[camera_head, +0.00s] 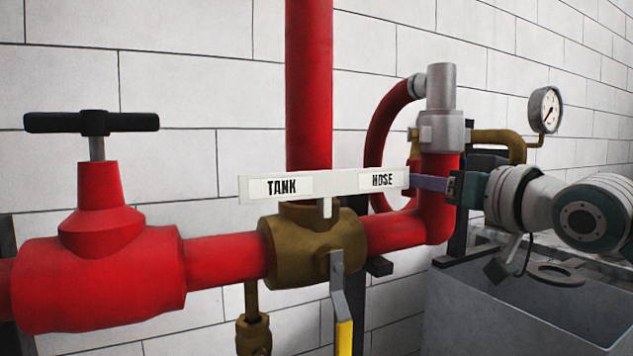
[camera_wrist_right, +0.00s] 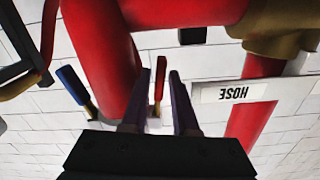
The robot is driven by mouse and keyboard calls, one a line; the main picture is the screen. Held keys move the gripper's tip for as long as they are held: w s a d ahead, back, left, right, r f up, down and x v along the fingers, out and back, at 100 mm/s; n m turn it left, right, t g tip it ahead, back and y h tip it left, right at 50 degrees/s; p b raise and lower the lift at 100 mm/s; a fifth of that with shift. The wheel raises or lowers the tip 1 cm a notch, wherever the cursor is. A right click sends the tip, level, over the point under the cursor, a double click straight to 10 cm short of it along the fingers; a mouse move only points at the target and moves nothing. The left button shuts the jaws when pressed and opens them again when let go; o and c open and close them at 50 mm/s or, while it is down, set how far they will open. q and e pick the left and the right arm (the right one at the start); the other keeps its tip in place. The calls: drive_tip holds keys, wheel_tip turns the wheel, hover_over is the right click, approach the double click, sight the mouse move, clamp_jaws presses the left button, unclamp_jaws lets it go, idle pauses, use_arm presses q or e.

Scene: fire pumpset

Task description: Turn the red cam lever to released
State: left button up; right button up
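The red cam lever (camera_wrist_right: 159,82) shows in the right wrist view as a thin red bar beside the thick red pipe. My right gripper (camera_wrist_right: 160,76) is open, its two purple fingers on either side of the lever in the picture, with gaps visible. I cannot tell how deep the lever sits between them. In the head view my right gripper (camera_head: 416,182) reaches in from the right, its fingers by the right end of the sign plate. There the lever is not clearly visible. My left gripper is not in view.
The white TANK/HOSE sign plate (camera_head: 335,184) lies close to the right fingers. A red riser pipe (camera_head: 437,205) stands behind the gripper. A blue-handled lever (camera_wrist_right: 73,85) is near the red one. A grey tank (camera_head: 500,310) is below; a pressure gauge (camera_head: 545,110) is at right.

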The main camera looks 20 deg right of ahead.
drive_tip(key=shift+w, duration=0.15)
clamp_jaws()
idle(1.4)
